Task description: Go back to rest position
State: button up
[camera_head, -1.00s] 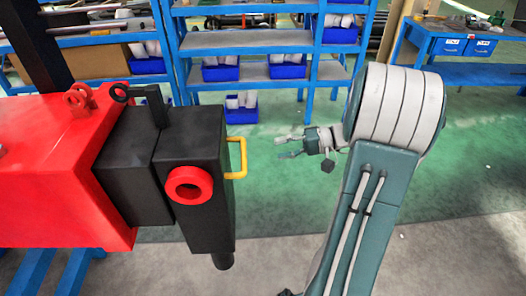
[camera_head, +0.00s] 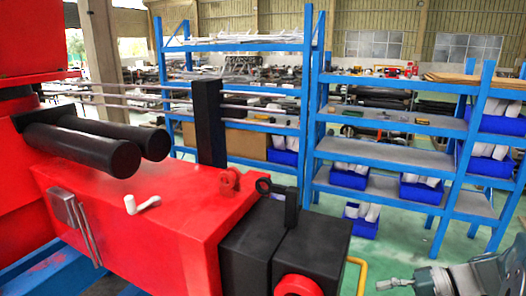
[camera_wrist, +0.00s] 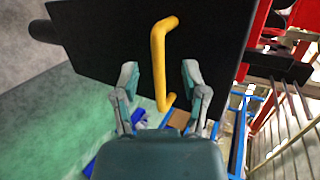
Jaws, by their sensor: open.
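My gripper (camera_wrist: 160,88) is open in the wrist view, its two fingers spread on either side of the yellow handle (camera_wrist: 158,55). The handle is fixed to a black block (camera_wrist: 100,40). I cannot tell the exact gap between the fingertips and the handle. In the head view the yellow handle (camera_head: 358,275) shows at the right side of the black block (camera_head: 310,250) at the end of the red crane body (camera_head: 150,215). Part of my gripper (camera_head: 392,285) shows at the bottom right, to the right of the handle and apart from it.
Blue shelves (camera_head: 385,150) with blue bins (camera_head: 348,178) stand behind the crane. Black cylinders (camera_head: 85,150) and a black post (camera_head: 208,122) sit on the red body.

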jog(key=s+a+r+n+h, duration=0.2)
jog(key=s+a+h, duration=0.3)
jog(key=a+h, duration=0.1)
jog(key=s+a+r+n+t+h, duration=0.1)
jog(key=s+a+r+n+h, duration=0.1)
jog(key=s+a+h, duration=0.4)
jog(key=shift+s+a+r+n, duration=0.15)
jog(key=shift+a+n, duration=0.25)
jog(key=shift+a, duration=0.7)
